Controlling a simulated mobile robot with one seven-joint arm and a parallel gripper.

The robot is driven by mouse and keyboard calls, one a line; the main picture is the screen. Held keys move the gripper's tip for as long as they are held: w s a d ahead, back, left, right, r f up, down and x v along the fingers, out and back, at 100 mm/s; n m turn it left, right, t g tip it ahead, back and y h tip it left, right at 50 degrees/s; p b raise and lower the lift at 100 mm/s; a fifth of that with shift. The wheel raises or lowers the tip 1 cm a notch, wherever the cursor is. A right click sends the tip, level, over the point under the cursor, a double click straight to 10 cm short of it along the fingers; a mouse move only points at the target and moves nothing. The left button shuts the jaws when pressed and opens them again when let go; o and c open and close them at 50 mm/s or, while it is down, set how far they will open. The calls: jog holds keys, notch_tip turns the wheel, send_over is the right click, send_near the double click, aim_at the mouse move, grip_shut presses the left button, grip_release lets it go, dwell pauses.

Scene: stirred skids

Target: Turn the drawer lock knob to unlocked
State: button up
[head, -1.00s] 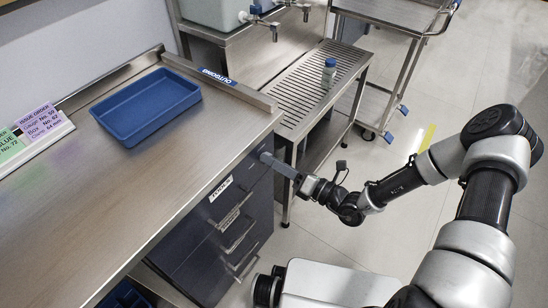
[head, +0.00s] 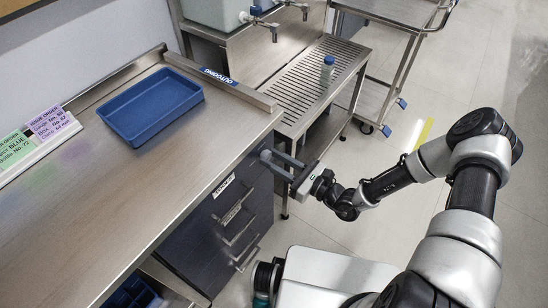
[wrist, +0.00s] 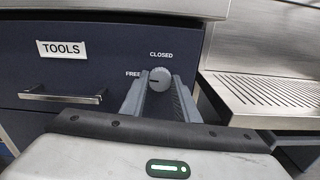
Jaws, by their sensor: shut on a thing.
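The round grey lock knob (wrist: 160,76) sits on the dark drawer front, right of the TOOLS label (wrist: 61,49) and the bar handle (wrist: 62,97). CLOSED is printed above the knob and FREE to its left. The knob's dark pointer line points left, toward FREE. My gripper (wrist: 160,86) is shut on the knob, with one finger on each side of it. The drawer appears closed.
A blue tray (head: 150,138) and a card holder (head: 38,146) stand on the steel worktop (head: 150,205). Right of the drawers is a slatted steel shelf (head: 300,95) with a small bottle (head: 327,72). A trolley (head: 385,75) stands behind on open floor.

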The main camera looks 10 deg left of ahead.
jog(key=shift+n, duration=0.5)
jog(key=o, duration=1)
jog(key=shift+o, duration=0.2)
jog(key=shift+d, duration=0.1)
jog(key=p+v, duration=0.1)
jog(key=v, duration=1.6)
jog(key=shift+d, duration=0.1)
